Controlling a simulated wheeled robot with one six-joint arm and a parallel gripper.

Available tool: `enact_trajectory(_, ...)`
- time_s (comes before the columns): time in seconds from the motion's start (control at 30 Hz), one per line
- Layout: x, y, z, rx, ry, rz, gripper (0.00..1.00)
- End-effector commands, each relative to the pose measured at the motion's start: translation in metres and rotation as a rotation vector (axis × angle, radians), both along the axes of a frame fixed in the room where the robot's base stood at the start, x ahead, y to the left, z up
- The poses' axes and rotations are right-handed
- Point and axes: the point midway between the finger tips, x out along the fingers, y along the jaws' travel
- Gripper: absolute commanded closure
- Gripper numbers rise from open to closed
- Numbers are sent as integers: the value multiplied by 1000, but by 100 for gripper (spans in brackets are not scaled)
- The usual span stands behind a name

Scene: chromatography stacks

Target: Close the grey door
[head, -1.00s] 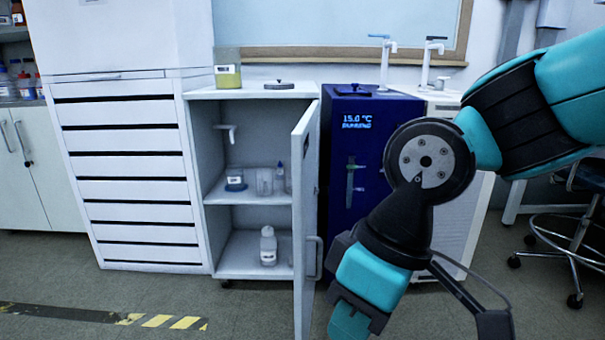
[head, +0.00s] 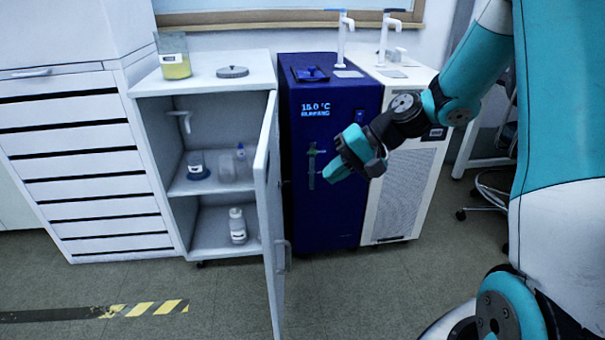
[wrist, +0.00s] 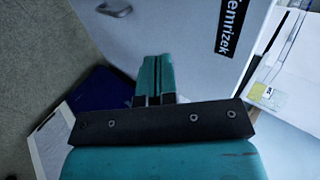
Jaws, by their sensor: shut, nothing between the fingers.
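The grey door (head: 266,200) of the small open cabinet (head: 205,92) stands swung out toward me, seen nearly edge-on in the head view. Its handle (head: 283,257) is low on the outer side. The wrist view shows the door's outer face (wrist: 195,55), with a black lettered label, and the handle (wrist: 115,9) at the top left. My gripper (head: 335,172) is to the right of the door, in front of the blue chiller. Its teal fingers (wrist: 153,75) are together and empty, overlapping the door in the wrist view; contact cannot be told.
A blue chiller (head: 320,215) and a white unit (head: 405,200) stand right of the cabinet. A drawer unit (head: 85,160) stands to its left. Several bottles and vessels sit inside on the shelves. A yellow-filled beaker (head: 174,62) is on top. The floor in front is clear.

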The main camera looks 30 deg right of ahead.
Motion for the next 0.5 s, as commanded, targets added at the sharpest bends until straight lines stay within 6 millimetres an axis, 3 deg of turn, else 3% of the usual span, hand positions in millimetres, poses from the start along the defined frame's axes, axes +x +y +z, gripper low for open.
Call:
enact_trajectory(0.4,24,56,-61,-2,3,8,100)
enact_trajectory(0.5,30,70,-67,-3,0,8,100)
